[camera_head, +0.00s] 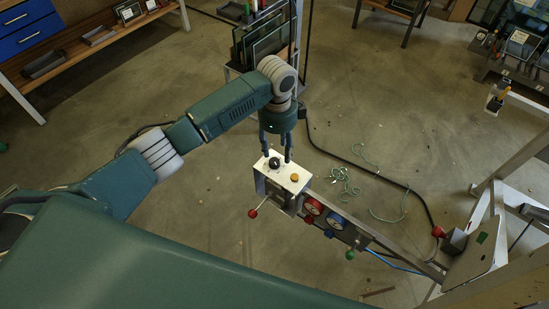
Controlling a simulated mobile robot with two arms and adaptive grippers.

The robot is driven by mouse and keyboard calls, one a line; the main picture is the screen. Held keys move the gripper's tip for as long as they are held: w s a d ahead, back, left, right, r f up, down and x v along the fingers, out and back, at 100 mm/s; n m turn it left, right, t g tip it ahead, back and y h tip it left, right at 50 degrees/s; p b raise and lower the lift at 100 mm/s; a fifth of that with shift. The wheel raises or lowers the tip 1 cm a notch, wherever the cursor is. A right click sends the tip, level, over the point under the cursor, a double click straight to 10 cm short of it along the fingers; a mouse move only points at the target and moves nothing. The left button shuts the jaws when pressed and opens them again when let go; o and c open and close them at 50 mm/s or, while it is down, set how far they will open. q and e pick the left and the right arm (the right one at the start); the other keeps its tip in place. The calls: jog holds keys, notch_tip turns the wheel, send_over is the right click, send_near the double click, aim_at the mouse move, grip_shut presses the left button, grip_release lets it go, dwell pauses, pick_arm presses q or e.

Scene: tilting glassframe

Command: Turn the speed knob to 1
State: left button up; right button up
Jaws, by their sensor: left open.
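The black speed knob (274,163) sits on top of a white control box (290,177). An orange-yellow button (294,178) is beside it on the same top face. My left gripper (276,158) comes down from above with its two fingers apart over the knob, one at its left and one at its right. I cannot tell whether the fingers touch the knob. The knob's marks and its setting are too small to read. My right gripper is not in view.
A lever with a red ball (252,213) sticks out at the box's left. Red and blue round parts (312,206) and a green ball (350,255) lie along the metal beam at the right. Green cord (345,185) and a dark hose lie on the floor. A wooden bench (75,50) stands at the upper left.

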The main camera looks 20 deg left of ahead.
aim_at(274, 161)
pick_arm(q)
jog(key=f, duration=0.3)
jog(key=w+a+f, duration=0.1)
jog(key=f, duration=0.2)
jog(key=a+f, duration=0.1)
jog(key=f, duration=0.1)
jog(key=shift+w+f, duration=0.4)
jog(key=shift+p, duration=0.3)
jog(key=c, duration=1.2)
